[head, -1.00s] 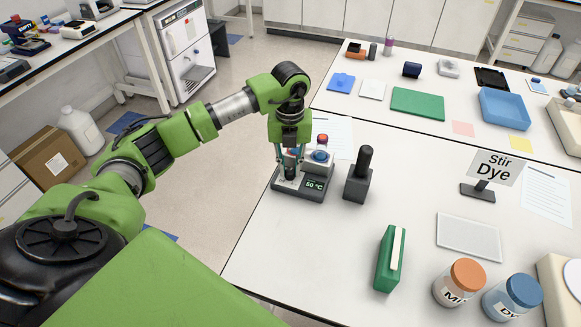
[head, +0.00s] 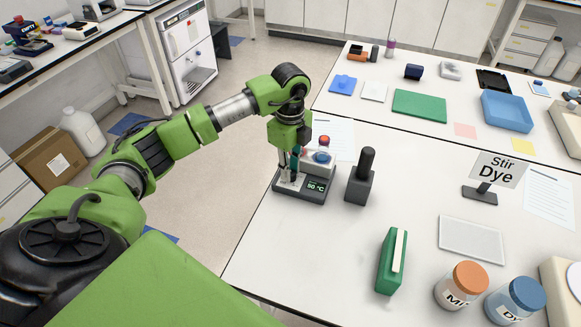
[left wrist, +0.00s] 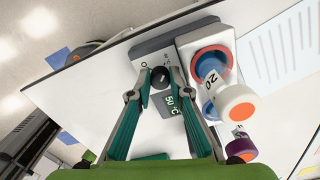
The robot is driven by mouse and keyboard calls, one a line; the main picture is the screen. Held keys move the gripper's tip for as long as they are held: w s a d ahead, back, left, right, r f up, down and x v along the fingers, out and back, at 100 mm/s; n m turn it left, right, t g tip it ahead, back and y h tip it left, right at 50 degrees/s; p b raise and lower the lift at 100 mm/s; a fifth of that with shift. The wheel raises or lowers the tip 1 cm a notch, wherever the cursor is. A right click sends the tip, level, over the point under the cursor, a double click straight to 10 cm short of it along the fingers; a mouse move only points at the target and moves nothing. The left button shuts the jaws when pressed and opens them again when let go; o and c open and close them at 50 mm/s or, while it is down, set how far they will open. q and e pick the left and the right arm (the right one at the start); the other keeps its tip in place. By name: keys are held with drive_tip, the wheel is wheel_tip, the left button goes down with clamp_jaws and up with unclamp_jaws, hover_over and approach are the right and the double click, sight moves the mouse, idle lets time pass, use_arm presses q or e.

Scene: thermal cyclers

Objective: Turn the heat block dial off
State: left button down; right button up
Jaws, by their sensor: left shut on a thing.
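The heat block (head: 314,196) stands at the near left edge of the white table, with its display reading 50 °C. Its black dial (left wrist: 160,77) shows in the left wrist view beside the display (left wrist: 170,104). My left gripper (left wrist: 157,80) reaches down from above with its two fingers on either side of the dial, shut on it. In the head view the left gripper (head: 289,174) hides most of the dial. The dial's exact angle is hard to read. My right gripper is not in view.
A vial with an orange-topped white cap (left wrist: 237,103) and a purple-capped vial (left wrist: 240,148) stand close beside the gripper. A dark stand with an upright handle (head: 361,180) is right of the block.

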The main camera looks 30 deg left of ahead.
use_arm(q)
drive_tip(key=n+p, duration=0.1)
drive_tip(key=n, duration=0.5)
drive_tip(key=shift+r+n, duration=0.1)
drive_tip(key=shift+n, duration=0.2)
drive_tip(key=n+p, duration=0.1)
drive_tip(key=n, duration=0.1)
drive_tip(key=shift+s+r+n, duration=0.1)
drive_tip(key=shift+r+n, duration=0.05)
drive_tip(key=shift+n, duration=0.15)
drive_tip(key=n+p, duration=0.2)
drive_tip(key=p, duration=0.1)
drive_tip(key=n+p, duration=0.1)
drive_tip(key=p, duration=0.2)
drive_tip(key=n+p, duration=0.2)
drive_tip(key=p, duration=0.1)
drive_tip(key=shift+s+d+n, duration=0.1)
drive_tip(key=shift+d+n, duration=0.15)
drive_tip(key=shift+n, duration=0.05)
drive_tip(key=shift+a+n+p, duration=0.15)
drive_tip(key=shift+n+p, duration=0.65)
drive_tip(key=shift+p, duration=0.15)
drive_tip(key=c, duration=1.9)
unclamp_jaws()
drive_tip(key=shift+f, duration=0.2)
